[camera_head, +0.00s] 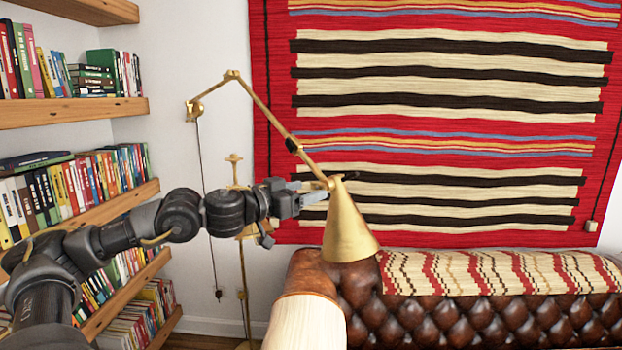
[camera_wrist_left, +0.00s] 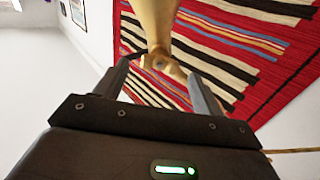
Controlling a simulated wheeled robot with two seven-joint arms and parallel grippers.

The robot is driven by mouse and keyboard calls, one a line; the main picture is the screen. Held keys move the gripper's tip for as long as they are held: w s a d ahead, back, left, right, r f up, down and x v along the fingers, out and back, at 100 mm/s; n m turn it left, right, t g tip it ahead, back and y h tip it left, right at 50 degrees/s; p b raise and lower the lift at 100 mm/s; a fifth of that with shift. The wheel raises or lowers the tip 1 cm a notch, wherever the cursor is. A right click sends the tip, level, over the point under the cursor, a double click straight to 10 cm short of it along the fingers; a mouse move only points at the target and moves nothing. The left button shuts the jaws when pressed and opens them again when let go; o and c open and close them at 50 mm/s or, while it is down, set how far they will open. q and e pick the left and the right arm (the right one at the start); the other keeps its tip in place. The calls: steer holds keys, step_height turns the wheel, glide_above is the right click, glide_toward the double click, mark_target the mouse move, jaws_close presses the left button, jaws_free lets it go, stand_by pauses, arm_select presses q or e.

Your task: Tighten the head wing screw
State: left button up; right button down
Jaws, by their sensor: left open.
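The head joint (camera_head: 328,183) sits at the top of the shade, where the wing screw would be; the screw itself is too small to make out in the head view. My left gripper (camera_head: 312,189) is open beside this joint, its fingers pointing at it from the left. In the left wrist view, the brass joint (camera_wrist_left: 158,62) shows between the tips of the open fingers (camera_wrist_left: 160,80), with the brass shade (camera_wrist_left: 155,20) beyond. I cannot tell whether they touch. My right gripper is not in view.
A brown leather sofa (camera_head: 430,312) with a patterned throw (camera_head: 500,272) stands below the lamp head. Bookshelves (camera_head: 75,112) line the left wall. A striped rug (camera_head: 450,110) hangs behind. A thin cord (camera_head: 203,170) hangs from the lamp's rear joint.

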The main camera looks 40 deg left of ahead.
mark_target(320, 187)
arm_select(q)
steer(key=shift+w+d+p, duration=0.2)
steer(key=shift+w+p, duration=0.25)
steer(key=shift+w, duration=0.75)
steer(key=shift+c, duration=0.7)
steer(key=c, duration=0.9)
steer(key=shift+o, duration=0.2)
